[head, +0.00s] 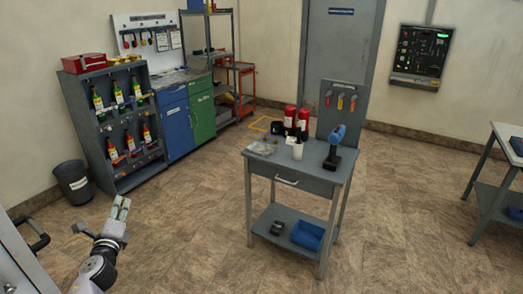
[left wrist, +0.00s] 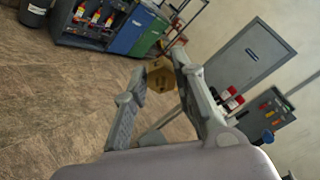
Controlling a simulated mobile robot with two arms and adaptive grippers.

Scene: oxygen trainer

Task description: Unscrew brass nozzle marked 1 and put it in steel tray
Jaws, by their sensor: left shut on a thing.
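My left gripper (head: 121,208) is raised over the floor at the lower left of the head view, away from the furniture. In the left wrist view its fingers (left wrist: 160,80) are closed on a brass hexagonal piece, the brass nozzle (left wrist: 159,75), near the fingertips. The nozzle is clear of any fitting; its number cannot be read. A small pale, shiny item on the grey work table (head: 325,172) may be the steel tray (head: 262,148), but it is too small to be sure. My right gripper is not in view.
A rack of bottles (head: 118,125) stands at the left, beside blue and green cabinets (head: 177,122). A bin (head: 73,181) is at its foot. The work table carries red canisters (head: 303,119) and a blue-handled tool (head: 335,143). Floor between gripper and table is clear.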

